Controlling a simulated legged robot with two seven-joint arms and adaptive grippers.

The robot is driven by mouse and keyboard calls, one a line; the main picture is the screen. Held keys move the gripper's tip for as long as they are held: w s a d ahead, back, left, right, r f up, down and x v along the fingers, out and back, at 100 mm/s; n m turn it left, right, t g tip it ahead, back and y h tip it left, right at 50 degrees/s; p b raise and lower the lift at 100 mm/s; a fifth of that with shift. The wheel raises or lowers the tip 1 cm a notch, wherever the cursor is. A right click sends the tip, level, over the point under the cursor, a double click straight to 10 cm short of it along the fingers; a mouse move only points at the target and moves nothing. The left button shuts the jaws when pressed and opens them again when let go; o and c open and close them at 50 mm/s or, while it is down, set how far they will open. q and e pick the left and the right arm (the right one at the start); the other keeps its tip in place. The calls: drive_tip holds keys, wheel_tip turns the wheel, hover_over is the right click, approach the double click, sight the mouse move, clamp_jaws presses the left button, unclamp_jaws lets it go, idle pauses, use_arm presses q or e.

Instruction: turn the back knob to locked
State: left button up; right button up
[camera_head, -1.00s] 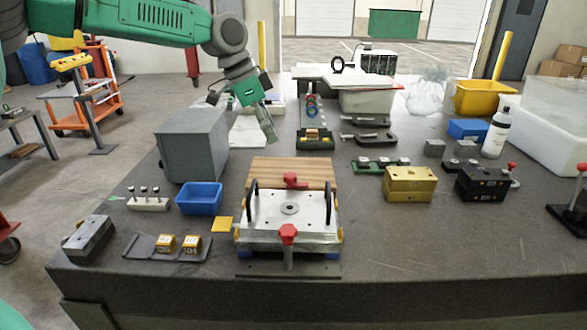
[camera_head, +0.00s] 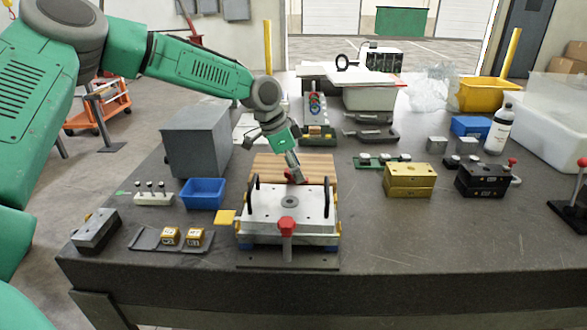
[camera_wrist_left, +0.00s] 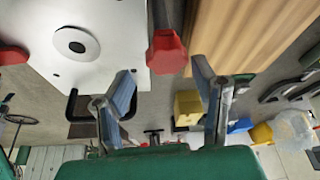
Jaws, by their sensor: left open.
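The mould base has a light metal plate (camera_head: 268,207) with two black handles and a round centre hole. Its red back knob (camera_head: 302,180) is at the plate's far edge, partly hidden by my left gripper (camera_head: 293,168). In the left wrist view, the back knob (camera_wrist_left: 167,52) lies just beyond and between the fingertips of my open left gripper (camera_wrist_left: 163,78); I see no clear contact. The red front knob (camera_head: 287,226) stands at the plate's near edge. My right gripper is not in view.
A wooden board (camera_head: 318,164) lies behind the plate. A grey box (camera_head: 195,143) and a blue bin (camera_head: 203,193) stand to the left. A yellow block (camera_head: 408,180) and a black block (camera_head: 480,181) stand to the right. The front right of the table is clear.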

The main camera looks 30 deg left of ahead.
use_arm(q)
drive_tip(key=c, duration=0.6)
drive_tip(key=shift+a+f, duration=0.2)
drive_tip(key=shift+a, duration=0.3)
drive_tip(key=shift+a+f, duration=0.15)
drive_tip(key=shift+a, duration=0.35)
drive_tip(key=c, duration=0.6)
drive_tip(key=shift+o, duration=0.4)
drive_tip(key=shift+s+a, duration=0.15)
drive_tip(key=shift+a, duration=0.1)
drive_tip(key=shift+s+r, duration=0.1)
drive_tip(key=shift+s, duration=0.1)
drive_tip(key=shift+d, duration=0.1)
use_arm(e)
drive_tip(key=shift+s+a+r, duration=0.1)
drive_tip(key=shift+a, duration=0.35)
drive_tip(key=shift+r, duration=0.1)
